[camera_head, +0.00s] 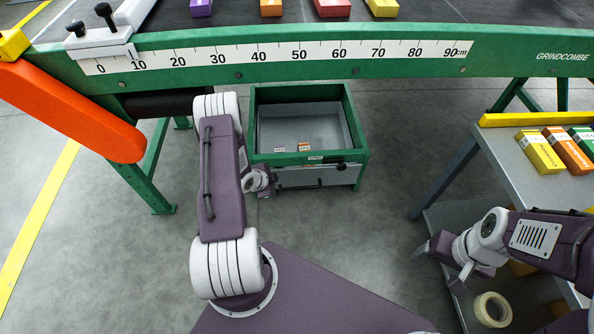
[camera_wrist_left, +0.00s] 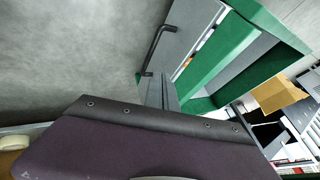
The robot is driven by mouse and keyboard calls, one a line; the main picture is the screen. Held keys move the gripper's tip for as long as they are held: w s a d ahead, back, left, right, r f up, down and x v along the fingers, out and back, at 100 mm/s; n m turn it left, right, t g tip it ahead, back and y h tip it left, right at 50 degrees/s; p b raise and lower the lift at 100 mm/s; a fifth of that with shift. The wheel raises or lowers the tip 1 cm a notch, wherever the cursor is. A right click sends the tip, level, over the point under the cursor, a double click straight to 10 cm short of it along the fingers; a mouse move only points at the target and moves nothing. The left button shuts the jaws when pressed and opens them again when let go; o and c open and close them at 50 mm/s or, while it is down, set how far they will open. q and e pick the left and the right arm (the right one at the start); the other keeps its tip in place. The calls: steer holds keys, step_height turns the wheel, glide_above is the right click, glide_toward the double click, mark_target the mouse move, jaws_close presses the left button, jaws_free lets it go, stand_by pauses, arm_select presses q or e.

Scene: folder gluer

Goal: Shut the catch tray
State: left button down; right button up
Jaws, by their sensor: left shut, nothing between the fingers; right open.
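The catch tray (camera_head: 362,158) is a green-rimmed box with a grey inside, under the green machine rail. Two small cartons (camera_head: 304,147) lie in it. Its grey front carries a dark bar handle (camera_head: 299,187); that handle also shows in the left wrist view (camera_wrist_left: 156,45). My left gripper (camera_head: 270,183) is shut and empty at the left end of the tray's front. In the left wrist view its fingers (camera_wrist_left: 158,90) are together beside the grey front panel; whether they touch it I cannot tell. My right gripper (camera_head: 447,268) is open and empty, away at the lower right.
A grey table (camera_head: 505,160) with several coloured cartons stands at the right, with a tape roll (camera_head: 492,309) low beneath it. The scaled green rail (camera_head: 300,50) spans above the tray. An orange guard (camera_head: 70,110) is at the left. Floor between tray and table is clear.

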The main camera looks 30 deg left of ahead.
arm_select(q)
steer(key=w+f+b, duration=0.2)
steer(key=w+a+f+b, duration=0.1)
steer(key=w+f+b, duration=0.4)
steer(key=w+f, duration=0.1)
steer(key=shift+a+f, duration=0.15)
steer(key=shift+a, duration=0.15)
steer(key=shift+w+a+b, duration=0.35)
steer(key=shift+w, duration=0.15)
steer(key=shift+r, duration=0.2)
